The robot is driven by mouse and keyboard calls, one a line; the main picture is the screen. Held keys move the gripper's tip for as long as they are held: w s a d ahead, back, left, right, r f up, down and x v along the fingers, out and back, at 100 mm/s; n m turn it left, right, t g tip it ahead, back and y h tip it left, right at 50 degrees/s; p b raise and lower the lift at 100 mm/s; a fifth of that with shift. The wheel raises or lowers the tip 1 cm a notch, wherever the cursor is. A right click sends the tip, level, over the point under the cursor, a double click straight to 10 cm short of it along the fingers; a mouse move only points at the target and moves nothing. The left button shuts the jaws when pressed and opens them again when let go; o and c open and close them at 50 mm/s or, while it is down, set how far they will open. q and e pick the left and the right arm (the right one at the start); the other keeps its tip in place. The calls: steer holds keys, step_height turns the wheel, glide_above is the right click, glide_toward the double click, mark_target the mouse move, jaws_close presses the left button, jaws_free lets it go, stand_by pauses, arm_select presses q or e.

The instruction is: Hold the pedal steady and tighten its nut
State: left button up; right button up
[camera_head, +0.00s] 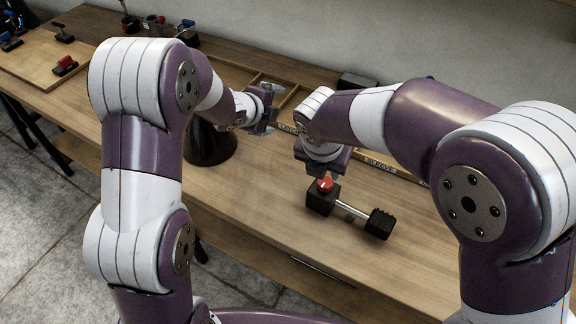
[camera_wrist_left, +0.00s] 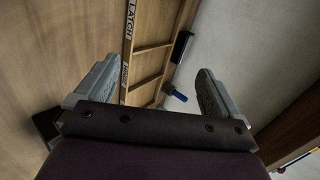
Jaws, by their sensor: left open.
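The pedal (camera_head: 350,208) lies on the wooden bench in the head view. It has a black block at its left end, a metal rod, and a black ribbed block at its right end. A red knob-like part, seemingly its nut (camera_head: 325,184), sits on top of the left block. My right gripper (camera_head: 321,170) is directly above the red part, pointing down; its fingers are mostly hidden, so grip and contact cannot be told. My left gripper (camera_head: 268,110) is open and empty, left of and behind the pedal. Its two spread fingers show in the left wrist view (camera_wrist_left: 150,92).
A wooden divided tray (camera_head: 285,97) lies at the back of the bench; its labelled compartments (camera_wrist_left: 126,50) show in the wrist view. A blue-tipped item (camera_wrist_left: 178,96) is near it. A dark round object (camera_head: 208,146) stands below my left forearm.

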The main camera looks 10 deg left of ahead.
arm_select(q)
steer(key=w+d+m+h, duration=0.4)
steer(key=w+m+h, duration=0.1)
steer(key=m, duration=0.5)
steer(key=m+g+h, duration=0.5)
steer(key=m+g, duration=1)
steer(key=m, duration=1.2)
glide_toward(334, 207)
steer(key=shift+m, duration=0.3)
steer(key=x, duration=0.6)
steer(key=shift+s+d+r, duration=0.2)
steer(key=shift+s+r, duration=0.05)
steer(key=c, duration=1.5)
